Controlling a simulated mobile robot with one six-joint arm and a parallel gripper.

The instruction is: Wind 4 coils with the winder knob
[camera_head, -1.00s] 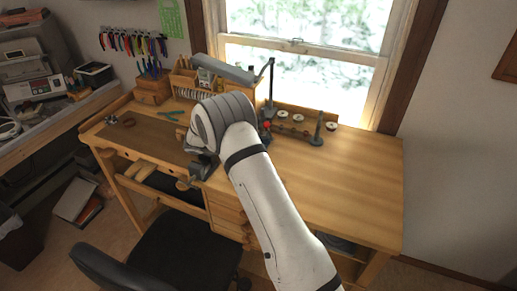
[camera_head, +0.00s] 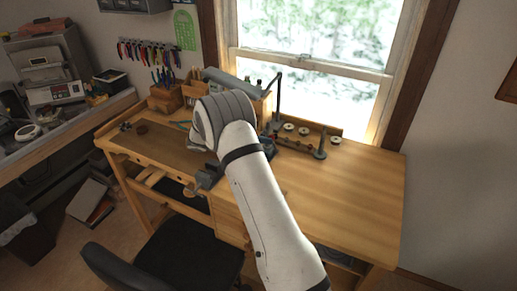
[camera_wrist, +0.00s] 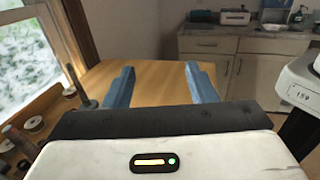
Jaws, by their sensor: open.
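The winder (camera_head: 296,146) stands on the bench near the window. It has a dark horizontal rod and an upright post (camera_head: 320,150) at its right end. My forearm hides part of its left end, and I cannot make out the knob clearly. In the wrist view a dark post (camera_wrist: 84,88) and several spools (camera_wrist: 33,124) show at the left, beside my gripper. My gripper (camera_wrist: 160,82) has two blue fingers wide apart with nothing between them, above the wooden bench top.
The workbench (camera_head: 350,190) has a bare right half. A vise (camera_head: 208,176) sits at its front edge, left of my forearm. A desk lamp (camera_head: 232,82) and wooden tool blocks (camera_head: 165,98) stand at the back. A black chair (camera_head: 185,255) is in front.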

